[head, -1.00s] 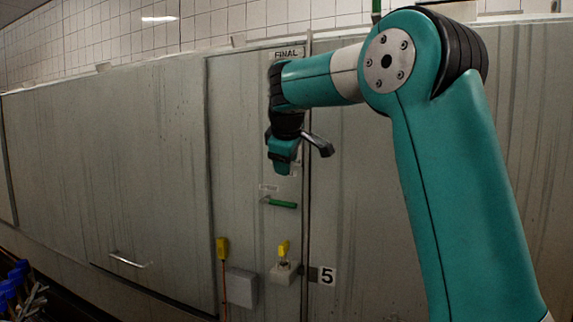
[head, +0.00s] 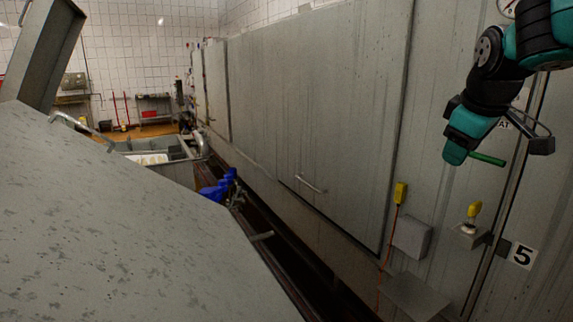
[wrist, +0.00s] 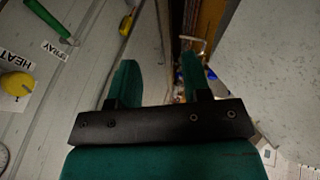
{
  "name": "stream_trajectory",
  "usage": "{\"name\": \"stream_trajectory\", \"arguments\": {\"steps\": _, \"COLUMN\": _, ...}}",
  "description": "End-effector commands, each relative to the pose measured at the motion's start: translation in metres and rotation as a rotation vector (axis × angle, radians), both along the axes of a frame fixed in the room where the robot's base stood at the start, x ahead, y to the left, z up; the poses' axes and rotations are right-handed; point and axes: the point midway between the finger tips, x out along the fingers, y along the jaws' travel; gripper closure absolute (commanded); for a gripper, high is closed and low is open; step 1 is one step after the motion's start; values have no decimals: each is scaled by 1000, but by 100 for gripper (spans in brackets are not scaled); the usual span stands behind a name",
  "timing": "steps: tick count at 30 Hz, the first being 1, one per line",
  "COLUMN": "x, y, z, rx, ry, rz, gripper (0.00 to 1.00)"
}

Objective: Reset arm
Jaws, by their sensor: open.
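My gripper (head: 468,142) hangs at the upper right of the head view, at the end of my teal and black arm. It is in front of the grey panelled wall. In the wrist view my gripper (wrist: 160,78) shows two teal fingers set apart, with nothing between them. In the head view a green handle (head: 487,159) shows just right of the gripper; I cannot tell the gap in depth. The green handle also shows in the wrist view (wrist: 45,16), at the upper left beside a SPRAY label.
A large grey metal surface (head: 110,225) fills the left of the head view. Yellow switches (head: 401,192) and a grey box (head: 411,236) stick out from the wall. A narrow dark gap (head: 300,255) runs between surface and wall. Blue-handled parts (head: 217,188) stand mid-view.

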Motion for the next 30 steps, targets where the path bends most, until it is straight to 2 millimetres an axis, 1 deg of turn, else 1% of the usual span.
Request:
{"name": "stream_trajectory", "arguments": {"steps": 1, "x": -23, "y": 30, "z": -24, "rx": 54, "ry": 31, "rz": 33, "gripper": 56}}
{"name": "stream_trajectory", "arguments": {"steps": 2, "x": -36, "y": 47, "z": -36, "rx": 90, "ry": 51, "rz": 47, "gripper": 56}}
{"name": "stream_trajectory", "arguments": {"steps": 3, "x": -56, "y": 67, "z": -51, "rx": 137, "ry": 81, "rz": 63, "gripper": 56}}
{"name": "stream_trajectory", "arguments": {"steps": 5, "x": -88, "y": 96, "z": -73, "rx": 206, "ry": 134, "rz": 82, "gripper": 56}}
{"name": "stream_trajectory", "arguments": {"steps": 6, "x": -111, "y": 113, "z": -87, "rx": 248, "ry": 172, "rz": 92, "gripper": 56}}
{"name": "stream_trajectory", "arguments": {"steps": 8, "x": -145, "y": 135, "z": -105, "rx": 306, "ry": 232, "rz": 103, "gripper": 56}}
{"name": "stream_trajectory", "arguments": {"steps": 9, "x": -166, "y": 147, "z": -116, "rx": 340, "ry": 270, "rz": 108, "gripper": 56}}
{"name": "stream_trajectory", "arguments": {"steps": 12, "x": -214, "y": 168, "z": -137, "rx": 405, "ry": 359, "rz": 110, "gripper": 56}}
{"name": "stream_trajectory", "arguments": {"steps": 15, "x": -247, "y": 179, "z": -150, "rx": 445, "ry": 425, "rz": 106, "gripper": 56}}
{"name": "stream_trajectory", "arguments": {"steps": 18, "x": -264, "y": 183, "z": -155, "rx": 465, "ry": 459, "rz": 104, "gripper": 56}}
{"name": "stream_trajectory", "arguments": {"steps": 20, "x": -268, "y": 184, "z": -156, "rx": 469, "ry": 466, "rz": 102, "gripper": 56}}
{"name": "stream_trajectory", "arguments": {"steps": 30, "x": -267, "y": 184, "z": -156, "rx": 469, "ry": 467, "rz": 100, "gripper": 56}}
